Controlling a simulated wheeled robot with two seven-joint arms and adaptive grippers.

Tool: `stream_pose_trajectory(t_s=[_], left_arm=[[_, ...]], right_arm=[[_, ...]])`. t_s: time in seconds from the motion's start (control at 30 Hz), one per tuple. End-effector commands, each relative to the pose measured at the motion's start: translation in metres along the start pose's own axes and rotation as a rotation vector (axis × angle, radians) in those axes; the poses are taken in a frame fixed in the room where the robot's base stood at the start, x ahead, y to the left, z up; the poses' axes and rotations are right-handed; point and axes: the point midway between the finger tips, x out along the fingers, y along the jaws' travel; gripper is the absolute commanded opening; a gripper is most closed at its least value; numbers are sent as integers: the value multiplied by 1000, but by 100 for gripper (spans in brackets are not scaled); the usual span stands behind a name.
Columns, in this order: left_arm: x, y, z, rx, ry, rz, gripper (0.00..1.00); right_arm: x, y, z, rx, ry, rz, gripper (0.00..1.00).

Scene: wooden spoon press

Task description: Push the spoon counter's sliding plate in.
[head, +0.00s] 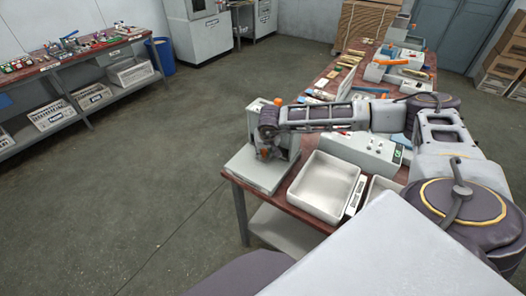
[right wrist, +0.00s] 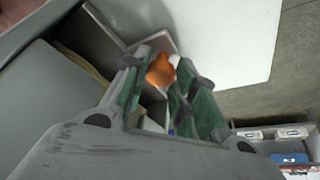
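The spoon counter, a pale box-shaped press (head: 287,140), stands at the near left corner of the long bench. A flat pale plate (head: 250,172) extends from its base towards the left; a broad white surface, likely this plate, shows in the right wrist view (right wrist: 225,40). My right gripper (head: 265,153) points down in front of the press, over the plate. In the right wrist view its green-padded fingers (right wrist: 163,78) close in on both sides of an orange knob (right wrist: 160,69); they appear to touch it. The gripper and arm partly hide the press. My left gripper is out of view.
A white tray (head: 325,187) sits just right of the press on the bench. A grey box with knobs (head: 362,153) stands behind the tray. Open floor lies left of the bench. Another bench (head: 75,62) is far left, with a blue bin (head: 163,55) beside it.

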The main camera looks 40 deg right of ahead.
Motion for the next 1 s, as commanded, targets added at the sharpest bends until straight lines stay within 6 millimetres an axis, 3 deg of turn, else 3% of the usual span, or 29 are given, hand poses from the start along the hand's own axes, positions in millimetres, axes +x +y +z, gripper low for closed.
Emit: stream_pose_trajectory(t_s=[0.03,0.17,0.67,1.0], left_arm=[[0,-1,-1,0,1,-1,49],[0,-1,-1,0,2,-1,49],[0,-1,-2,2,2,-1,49],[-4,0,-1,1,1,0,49]], right_arm=[[0,4,-4,4,7,6,34],[0,3,-4,4,6,6,49],[-1,0,0,3,4,6,49],[-9,-20,17,0,2,3,49]])
